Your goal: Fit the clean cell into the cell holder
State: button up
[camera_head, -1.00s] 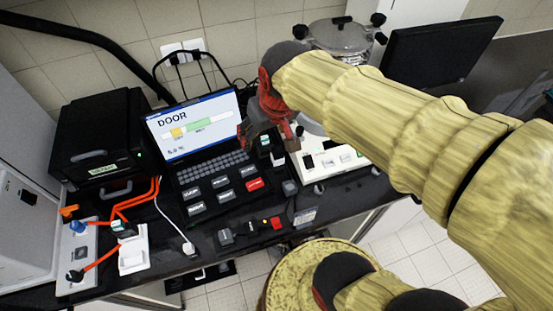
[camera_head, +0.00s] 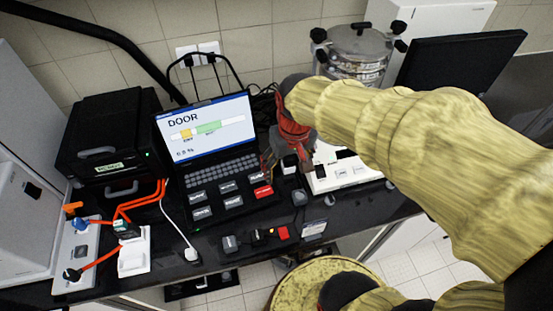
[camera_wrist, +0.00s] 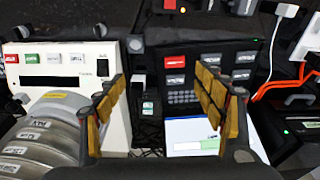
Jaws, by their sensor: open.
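My gripper (camera_head: 282,160) is open and empty above the bench, to the right of the laptop keyboard. In the wrist view its two fingers (camera_wrist: 158,103) stand wide apart. Between and below them is a small dark upright block with a white and green label (camera_wrist: 148,106), which may be a cell or its holder; my gripper hides it in the head view. A similar dark block with a pale green label (camera_head: 126,230) sits at the back of a white stand (camera_head: 134,261) at the left. I cannot tell which is the clean cell.
A laptop (camera_head: 205,125) reading DOOR stands behind a panel of labelled keys (camera_head: 230,202). A white control box (camera_head: 347,173) and sieve stack (camera_head: 355,52) are right of my gripper. Orange cables (camera_head: 133,200) run at left. Small switches (camera_head: 258,238) lie near the front edge.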

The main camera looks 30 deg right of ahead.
jog(key=w+d+f+m+g+b, duration=0.1)
jog(key=w+d+f, duration=0.2)
jog(key=w+f, duration=0.45)
jog(key=w+d+f+g+b, duration=0.1)
jog(key=w+d+f+b, duration=0.15)
jog(key=w+f, duration=0.45)
jog(key=shift+t, duration=0.9)
jog(key=w, duration=0.2)
jog(key=w+d, duration=0.1)
jog(key=w, duration=0.1)
jog(key=w+d+p, duration=0.1)
jog(key=w, duration=0.1)
jog(key=shift+w+d+f, duration=0.1)
jog(key=shift+f, duration=0.15)
jog(key=f, duration=0.2)
jog(key=f+b, duration=0.1)
jog(key=f, duration=0.2)
jog(key=w+f, duration=0.1)
jog(key=f, duration=0.1)
jog(key=shift+f, duration=0.25)
jog(key=c, duration=0.3)
jog(key=c, duration=1.1)
